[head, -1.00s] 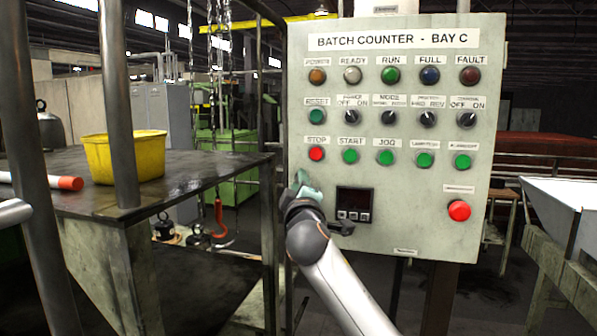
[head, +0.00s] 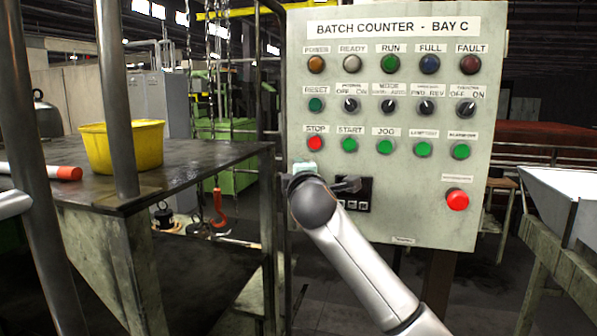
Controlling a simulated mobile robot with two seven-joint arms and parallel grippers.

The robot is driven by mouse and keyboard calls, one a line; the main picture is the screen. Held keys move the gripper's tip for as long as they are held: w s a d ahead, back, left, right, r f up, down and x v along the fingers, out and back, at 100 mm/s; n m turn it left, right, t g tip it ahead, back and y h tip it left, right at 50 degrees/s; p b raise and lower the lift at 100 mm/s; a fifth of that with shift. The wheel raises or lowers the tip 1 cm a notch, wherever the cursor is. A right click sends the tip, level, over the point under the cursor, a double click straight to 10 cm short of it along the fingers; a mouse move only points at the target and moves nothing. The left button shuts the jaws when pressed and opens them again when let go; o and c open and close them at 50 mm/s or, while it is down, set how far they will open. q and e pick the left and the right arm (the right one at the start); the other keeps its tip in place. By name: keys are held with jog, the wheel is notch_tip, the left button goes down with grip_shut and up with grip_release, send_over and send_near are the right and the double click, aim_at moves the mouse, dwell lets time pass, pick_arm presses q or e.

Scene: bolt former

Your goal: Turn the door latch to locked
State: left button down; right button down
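The grey panel box (head: 400,200), labelled "BATCH COUNTER - BAY C", stands upright with its front facing me. My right arm comes in from the lower right, and its gripper (head: 318,180) is at the panel's left edge, below the red STOP button. The arm's rounded wrist hides most of the gripper. A dark finger-like part sticks out to the right, in front of the small black display (head: 357,192). A pale teal piece shows just above the gripper; I cannot tell what it is. No door latch can be made out. My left gripper is not in view.
A dark worktable (head: 200,172) with a yellow bucket (head: 122,148) stands at left, behind metal posts. A red emergency button (head: 457,200) is at the panel's lower right. A pale trough (head: 560,195) is at far right. Open floor shows below the panel.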

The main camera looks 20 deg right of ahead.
jog(key=c, duration=0.6)
grip_release()
jog(key=b+v, duration=0.3)
jog(key=v, duration=0.9)
jog(key=shift+s, duration=0.3)
